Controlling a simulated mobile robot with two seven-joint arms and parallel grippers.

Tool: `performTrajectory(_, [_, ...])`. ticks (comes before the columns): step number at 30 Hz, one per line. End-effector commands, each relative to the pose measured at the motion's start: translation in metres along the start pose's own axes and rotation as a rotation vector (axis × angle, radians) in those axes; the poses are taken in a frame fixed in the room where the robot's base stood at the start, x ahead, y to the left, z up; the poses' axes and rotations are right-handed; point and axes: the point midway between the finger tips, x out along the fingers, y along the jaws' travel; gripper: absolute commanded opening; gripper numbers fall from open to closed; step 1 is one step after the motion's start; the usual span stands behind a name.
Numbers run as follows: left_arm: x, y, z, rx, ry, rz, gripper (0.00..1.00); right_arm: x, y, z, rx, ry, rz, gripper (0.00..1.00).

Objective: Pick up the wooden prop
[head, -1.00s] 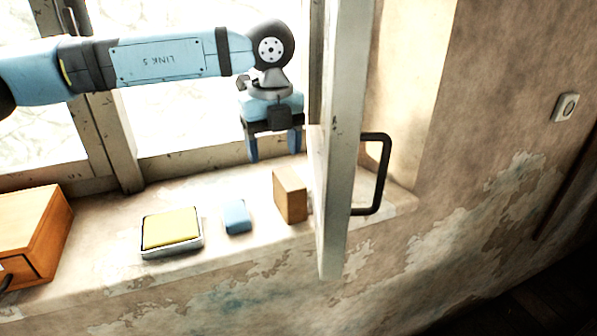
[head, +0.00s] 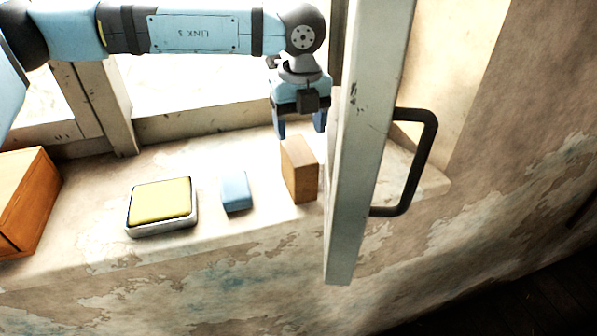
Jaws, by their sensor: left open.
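The wooden prop (head: 300,171) is a small brown block standing on the window sill, just left of the open window sash (head: 357,150). My left gripper (head: 301,134) points down with its two blue fingers apart, above and slightly behind the prop in the picture. Nothing is between the fingers that I can see. Whether the fingertips reach down beside the prop's top cannot be told exactly. My right gripper is not in view.
The sash with its dark handle (head: 427,165) stands close to the right of the prop. A blue block (head: 236,191), a tray with a yellow pad (head: 160,203) and an orange wooden box (head: 22,200) sit to the left on the sill (head: 95,235).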

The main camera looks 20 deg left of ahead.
Motion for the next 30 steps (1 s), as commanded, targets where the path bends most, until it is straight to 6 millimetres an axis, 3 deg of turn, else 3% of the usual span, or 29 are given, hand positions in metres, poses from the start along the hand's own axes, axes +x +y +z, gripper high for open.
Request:
performTrajectory(12, [0.049,0.003,0.000,0.000,0.000,0.000,0.66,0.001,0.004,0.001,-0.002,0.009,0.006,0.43])
performTrajectory(20, [0.053,0.003,0.000,0.000,0.000,-0.001,0.66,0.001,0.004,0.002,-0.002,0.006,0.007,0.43])
performTrajectory(21, [0.053,0.003,0.000,0.000,0.000,-0.001,0.64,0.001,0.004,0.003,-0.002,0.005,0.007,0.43])
performTrajectory(29, [0.053,0.003,0.000,0.000,0.000,-0.001,0.05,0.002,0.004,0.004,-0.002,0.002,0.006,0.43])
performTrajectory(30, [0.052,0.003,0.000,0.000,-0.001,-0.002,0.05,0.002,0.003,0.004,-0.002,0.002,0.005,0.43])
